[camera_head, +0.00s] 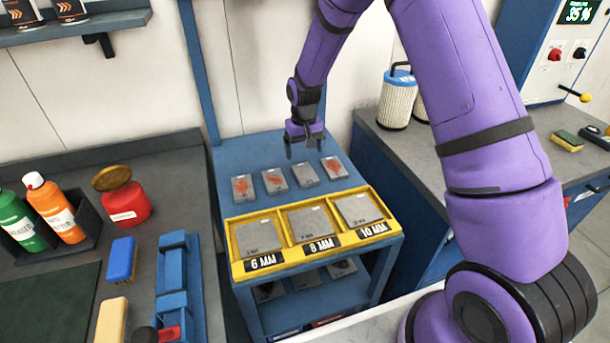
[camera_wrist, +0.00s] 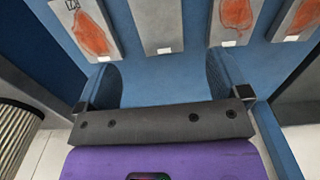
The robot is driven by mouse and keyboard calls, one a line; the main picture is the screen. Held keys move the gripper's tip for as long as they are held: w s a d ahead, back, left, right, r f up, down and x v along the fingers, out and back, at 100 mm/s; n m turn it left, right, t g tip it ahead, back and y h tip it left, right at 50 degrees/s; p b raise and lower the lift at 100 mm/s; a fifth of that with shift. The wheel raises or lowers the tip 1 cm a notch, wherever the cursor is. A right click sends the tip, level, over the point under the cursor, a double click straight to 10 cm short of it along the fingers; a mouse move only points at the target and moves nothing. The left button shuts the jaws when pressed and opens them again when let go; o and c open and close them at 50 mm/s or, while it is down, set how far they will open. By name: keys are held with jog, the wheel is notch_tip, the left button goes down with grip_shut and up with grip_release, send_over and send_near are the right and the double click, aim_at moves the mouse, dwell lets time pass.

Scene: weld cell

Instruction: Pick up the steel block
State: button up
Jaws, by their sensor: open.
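Four small grey blocks lie in a row on the blue cart top. One is plain grey (camera_head: 305,174); the other three carry red-orange marks, at the left end (camera_head: 242,188), beside it (camera_head: 273,180) and at the right end (camera_head: 334,167). Nothing readable names which is the steel block. My gripper (camera_head: 305,150) is open and empty, pointing down just behind the row near the plain block. In the wrist view the plain block (camera_wrist: 158,22) lies ahead of the gap between my two fingers (camera_wrist: 162,80), and marked blocks (camera_wrist: 88,30) and (camera_wrist: 236,18) flank it.
A yellow tray (camera_head: 262,265) with plates marked 6, 8 and 10 MM fills the cart's front. A left bench (camera_head: 70,165) holds bottles, a red can (camera_head: 124,203) and brushes. A right bench (camera_head: 437,140) holds a ribbed filter (camera_head: 397,100). The cart top behind the blocks is clear.

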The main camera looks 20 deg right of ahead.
aim_at(305, 173)
notch_tip(305, 173, down, 3)
jog(key=shift+s+f, duration=0.2)
jog(key=shift+f, duration=1.1)
jog(key=shift+s+f, duration=0.15)
jog(key=shift+f, duration=1.1)
jog(key=c, duration=1.3)
jog(key=shift+r, duration=0.1)
jog(key=shift+c, duration=1.1)
